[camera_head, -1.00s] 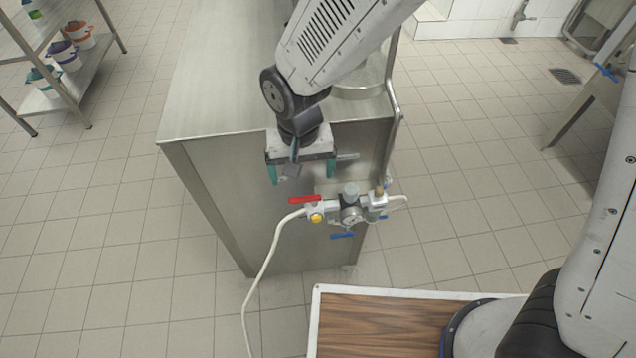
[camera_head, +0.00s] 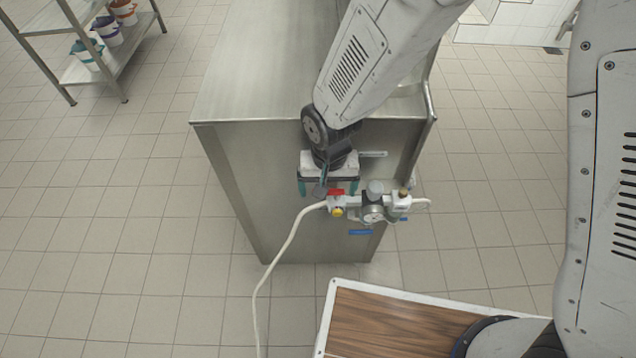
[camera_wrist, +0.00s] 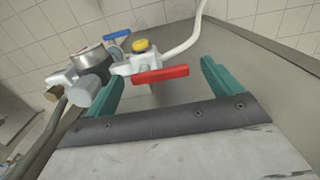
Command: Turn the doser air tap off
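The red tap lever (camera_head: 335,192) sits on a white valve body with a yellow knob (camera_head: 337,212), at the left end of the air unit on the steel cabinet's end. In the wrist view the red lever (camera_wrist: 160,74) lies crosswise between the two teal fingers, with the yellow knob (camera_wrist: 141,45) beyond it. My gripper (camera_head: 327,187) is open around the lever; in the wrist view (camera_wrist: 162,73) gaps show at both lever ends. In the head view the lever's left part is hidden by a dark part of my wrist.
A gauge (camera_head: 374,213) and grey-capped fittings stand right of the lever. A blue handle (camera_head: 360,232) is below. A white hose (camera_head: 290,236) runs down to the floor. The steel cabinet (camera_head: 235,180) is behind; a shelf rack (camera_head: 88,68) stands far left.

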